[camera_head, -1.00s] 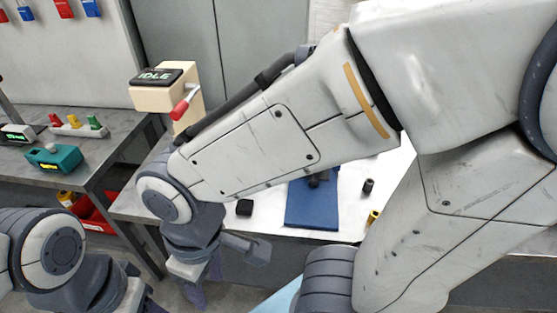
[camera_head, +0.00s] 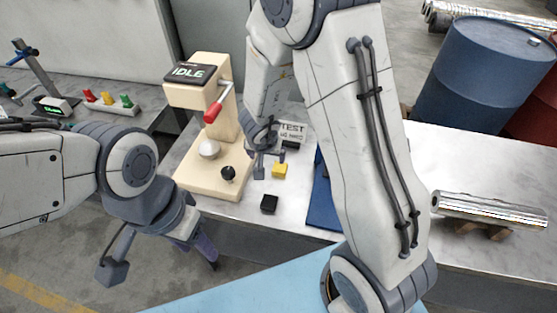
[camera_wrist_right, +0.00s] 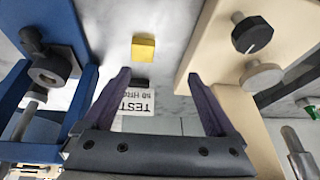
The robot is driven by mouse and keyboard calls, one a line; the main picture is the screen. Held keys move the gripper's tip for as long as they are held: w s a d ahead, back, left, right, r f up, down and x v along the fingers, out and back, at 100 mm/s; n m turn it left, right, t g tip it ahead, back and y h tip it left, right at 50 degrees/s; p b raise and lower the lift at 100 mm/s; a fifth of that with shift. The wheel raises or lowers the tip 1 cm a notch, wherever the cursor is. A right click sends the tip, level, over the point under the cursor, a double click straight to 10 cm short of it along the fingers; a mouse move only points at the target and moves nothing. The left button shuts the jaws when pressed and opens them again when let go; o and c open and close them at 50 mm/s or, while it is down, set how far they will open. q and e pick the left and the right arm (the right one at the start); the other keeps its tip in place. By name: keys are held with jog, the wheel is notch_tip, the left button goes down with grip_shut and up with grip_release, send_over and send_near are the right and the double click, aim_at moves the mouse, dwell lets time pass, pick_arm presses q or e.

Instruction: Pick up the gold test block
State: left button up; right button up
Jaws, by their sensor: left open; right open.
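The gold test block (camera_head: 280,171) lies on the grey bench, right of the beige test stand (camera_head: 208,181). In the right wrist view the gold block (camera_wrist_right: 143,48) lies just beyond the fingertips, left of the middle of the gap. My right gripper (camera_wrist_right: 158,75) is open and empty. In the head view my right gripper (camera_head: 262,165) hangs close to the block's left side, partly hidden by its own arm. My left gripper (camera_head: 203,250) is open, low in front of the bench and away from the block.
A black block (camera_head: 269,204) lies near the bench's front edge. A TEST card (camera_head: 293,130) lies behind the gold block. The stand has a red-handled lever (camera_head: 214,112). In the wrist view a blue fixture (camera_wrist_right: 65,30) flanks the left side. A metal cylinder (camera_head: 490,209) lies far right.

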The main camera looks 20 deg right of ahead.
aim_at(280, 167)
jog(key=shift+m+h, duration=0.4)
jog(key=d+f+b, duration=0.1)
jog(key=f, duration=0.1)
jog(key=w+d+f+b, duration=0.1)
jog(key=f, duration=0.1)
jog(key=d+f+b, duration=0.1)
jog(key=shift+w+d+f, duration=0.15)
jog(key=shift+d+f, duration=0.1)
jog(key=shift+f, duration=0.15)
jog(key=b+x, duration=0.3)
jog(key=x, duration=0.2)
jog(key=shift+d, duration=0.2)
jog(key=shift+r, duration=0.1)
jog(key=shift+w, duration=0.1)
grip_shut()
